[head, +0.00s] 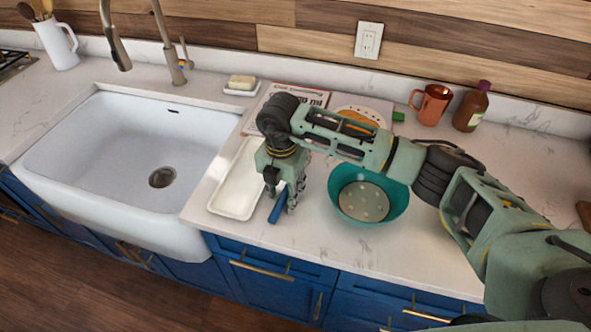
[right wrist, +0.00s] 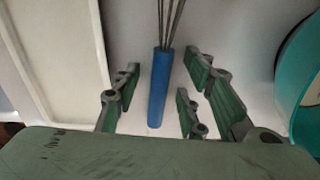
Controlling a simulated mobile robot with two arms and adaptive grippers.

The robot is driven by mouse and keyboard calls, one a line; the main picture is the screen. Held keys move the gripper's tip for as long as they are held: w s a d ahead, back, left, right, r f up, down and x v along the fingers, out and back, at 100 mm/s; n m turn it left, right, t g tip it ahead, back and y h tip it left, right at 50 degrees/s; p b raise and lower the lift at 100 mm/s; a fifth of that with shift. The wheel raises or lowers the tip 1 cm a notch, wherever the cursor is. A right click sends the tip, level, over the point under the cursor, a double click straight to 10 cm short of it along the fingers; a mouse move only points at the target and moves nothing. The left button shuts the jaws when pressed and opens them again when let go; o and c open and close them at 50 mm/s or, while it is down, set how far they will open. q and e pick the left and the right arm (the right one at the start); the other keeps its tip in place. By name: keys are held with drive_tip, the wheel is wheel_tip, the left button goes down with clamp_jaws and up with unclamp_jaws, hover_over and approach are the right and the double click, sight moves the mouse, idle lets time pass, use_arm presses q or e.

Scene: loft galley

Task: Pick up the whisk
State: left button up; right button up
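The whisk (head: 278,208) lies on the counter between a white tray and a teal bowl. Its blue handle (right wrist: 160,92) points toward the counter's front edge, and its metal wires run away from it in the right wrist view. My right gripper (head: 283,198) is above the handle, pointing down. In the right wrist view its fingers (right wrist: 158,92) are spread on both sides of the blue handle, with gaps between fingers and handle, so it is open and empty. The wire end is hidden behind my right arm in the head view. My left gripper is not in view.
The white tray (head: 222,209) lies close left of the whisk, and the teal bowl (head: 400,203) stands close right. A magazine (head: 262,98), a mug (head: 431,103) and a bottle (head: 470,108) are at the back. The sink (head: 75,150) is further left.

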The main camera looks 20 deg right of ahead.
drive_tip(key=shift+s, duration=0.1)
drive_tip(key=shift+c, duration=0.3)
clamp_jaws()
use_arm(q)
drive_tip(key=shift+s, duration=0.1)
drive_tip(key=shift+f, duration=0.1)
use_arm(e)
drive_tip(key=shift+r, duration=0.15)
